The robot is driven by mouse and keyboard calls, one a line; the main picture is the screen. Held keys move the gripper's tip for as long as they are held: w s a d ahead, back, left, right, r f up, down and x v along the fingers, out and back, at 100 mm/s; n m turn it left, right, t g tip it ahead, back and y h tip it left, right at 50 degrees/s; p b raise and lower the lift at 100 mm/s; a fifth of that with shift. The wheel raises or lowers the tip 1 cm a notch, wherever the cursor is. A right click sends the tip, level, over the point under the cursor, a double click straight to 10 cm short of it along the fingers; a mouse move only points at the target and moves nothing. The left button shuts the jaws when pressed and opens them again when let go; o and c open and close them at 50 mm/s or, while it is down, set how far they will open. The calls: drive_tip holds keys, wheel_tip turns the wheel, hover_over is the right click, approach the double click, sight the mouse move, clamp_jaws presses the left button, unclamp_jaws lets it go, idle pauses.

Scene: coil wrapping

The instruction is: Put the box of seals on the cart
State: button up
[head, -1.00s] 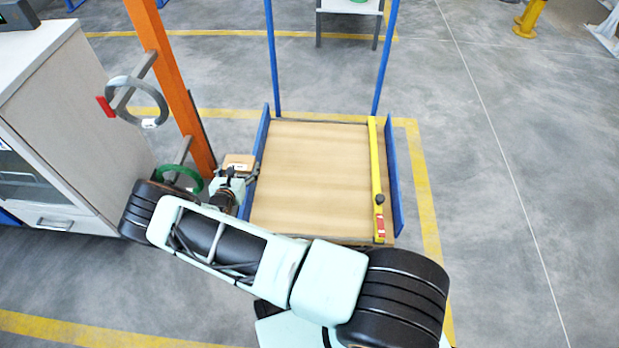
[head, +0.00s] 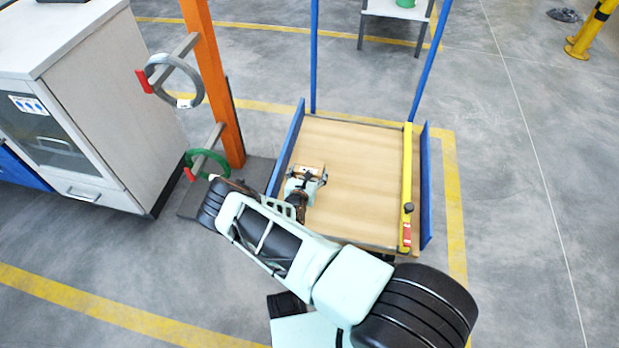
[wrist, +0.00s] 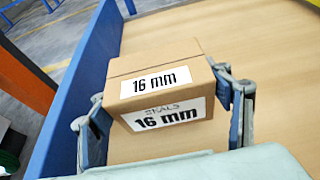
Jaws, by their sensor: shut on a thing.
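The box of seals (wrist: 165,85) is a small brown carton with white labels reading "16 mm" and "SEALS" in the wrist view. My gripper (wrist: 165,120) is shut on it, one finger on each side. In the head view the box (head: 309,169) shows just past my gripper (head: 306,180), over the left part of the cart's deck. The cart (head: 352,165) has a bare wooden deck, blue side walls and blue uprights. I cannot tell whether the box touches the deck.
A yellow bar (head: 407,180) lies along the deck's right side. An orange post (head: 214,85) with grey (head: 160,70) and green rings (head: 190,165) stands left of the cart. A cabinet (head: 105,110) is farther left. The deck's middle is clear.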

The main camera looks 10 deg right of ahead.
drive_tip(key=shift+w+f+b, duration=0.1)
drive_tip(key=shift+f+b, duration=0.45)
drive_tip(key=shift+f, duration=0.9)
drive_tip(key=shift+f, duration=0.2)
drive_tip(key=o, duration=1.8)
